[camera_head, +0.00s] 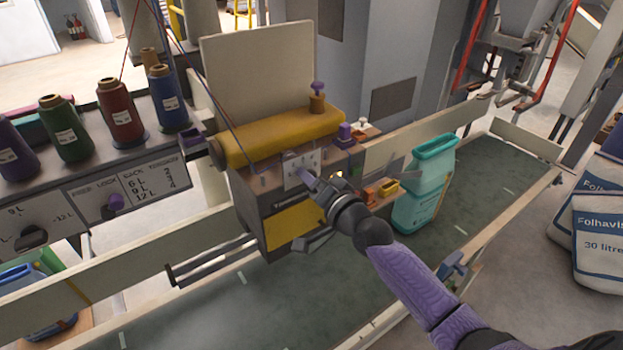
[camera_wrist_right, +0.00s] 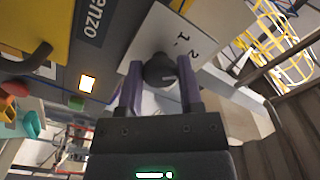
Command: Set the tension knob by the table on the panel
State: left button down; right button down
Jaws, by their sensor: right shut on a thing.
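The tension knob (camera_wrist_right: 158,67) is a dark round knob with a light pointer mark, on a white plate (camera_wrist_right: 150,38) where the digits 1 and 2 show. My right gripper (camera_wrist_right: 160,88) is shut on the knob, one purple finger on each side. In the head view my right gripper (camera_head: 314,182) reaches the white plate (camera_head: 299,167) on the sewing machine (camera_head: 262,190) and hides the knob. The table (camera_head: 150,185) on the panel lists 6 L, 9 L and 12 L with numbers beside them, apparently 2, 3 and 4. My left gripper is out of view.
A row of thread cones (camera_head: 120,115) stands above the panel at left. A teal sack (camera_head: 424,185) stands on the green conveyor (camera_head: 480,190) right of the machine. Purple, orange and yellow parts sit near my right gripper. White sacks (camera_head: 597,235) are stacked at far right.

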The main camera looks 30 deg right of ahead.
jog(key=c, duration=0.5)
grip_release()
jog(key=shift+c, duration=0.2)
jog(key=shift+o, duration=1.5)
jog(key=s+d+p, duration=0.1)
jog(key=s, duration=0.9)
jog(key=shift+d, duration=0.2)
